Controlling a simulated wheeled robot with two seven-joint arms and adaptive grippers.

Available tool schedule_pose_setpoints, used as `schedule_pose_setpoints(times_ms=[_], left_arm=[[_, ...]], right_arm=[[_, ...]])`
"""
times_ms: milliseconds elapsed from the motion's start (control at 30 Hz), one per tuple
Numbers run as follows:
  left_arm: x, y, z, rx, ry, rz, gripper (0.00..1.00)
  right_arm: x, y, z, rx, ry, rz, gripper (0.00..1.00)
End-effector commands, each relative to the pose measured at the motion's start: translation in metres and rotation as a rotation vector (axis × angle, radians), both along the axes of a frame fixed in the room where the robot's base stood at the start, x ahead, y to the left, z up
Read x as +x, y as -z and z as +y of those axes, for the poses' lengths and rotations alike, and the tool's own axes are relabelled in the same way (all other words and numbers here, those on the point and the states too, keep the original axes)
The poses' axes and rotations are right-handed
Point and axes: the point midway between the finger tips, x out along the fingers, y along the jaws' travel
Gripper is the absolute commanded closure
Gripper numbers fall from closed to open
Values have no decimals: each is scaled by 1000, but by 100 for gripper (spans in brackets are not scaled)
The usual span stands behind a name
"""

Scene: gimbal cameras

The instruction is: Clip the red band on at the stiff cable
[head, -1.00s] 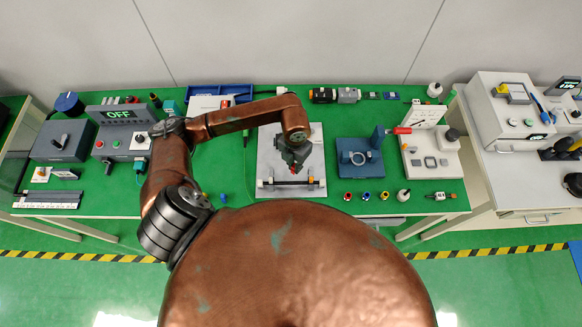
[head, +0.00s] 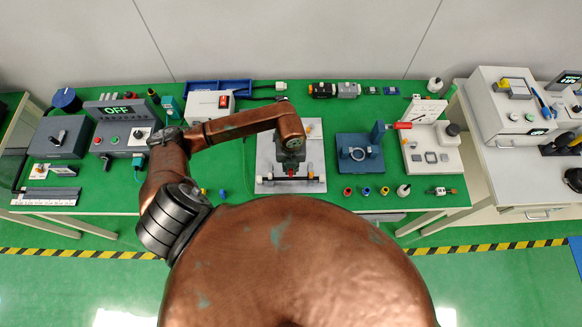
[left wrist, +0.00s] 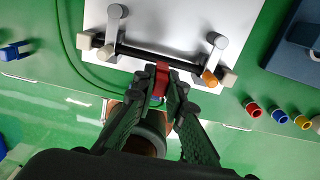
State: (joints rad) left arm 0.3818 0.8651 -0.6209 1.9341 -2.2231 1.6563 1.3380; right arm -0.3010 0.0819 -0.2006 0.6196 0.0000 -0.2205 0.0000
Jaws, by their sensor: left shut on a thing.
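The stiff cable (left wrist: 140,54) is a black rod held across a white board (left wrist: 165,20) by two grey posts. It also shows in the head view (head: 305,179). My left gripper (left wrist: 162,84) is shut on the red band (left wrist: 162,72), which stands between the fingertips. The band's far end is at the cable, near the middle between the posts. I cannot tell whether it is clipped around the cable or only touching it. In the head view my left gripper (head: 290,166) points down over the board's front part. My right gripper is not in view.
An orange piece (left wrist: 210,77) sits near the cable's right end. Small red, blue and yellow rings (head: 366,190) stand to the right on the green bench. A blue fixture (head: 361,165) is right of the board.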

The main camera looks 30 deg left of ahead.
Motion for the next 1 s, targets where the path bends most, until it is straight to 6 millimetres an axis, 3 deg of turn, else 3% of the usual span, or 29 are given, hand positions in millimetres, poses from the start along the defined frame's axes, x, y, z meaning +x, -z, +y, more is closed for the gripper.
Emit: schedule_pose_setpoints(times_ms=[467, 1000], left_arm=[[0, 4, 0, -1, 1, -1, 100], [1, 30, 0, -4, -1, -3, 100]], right_arm=[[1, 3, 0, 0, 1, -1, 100], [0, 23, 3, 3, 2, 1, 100]])
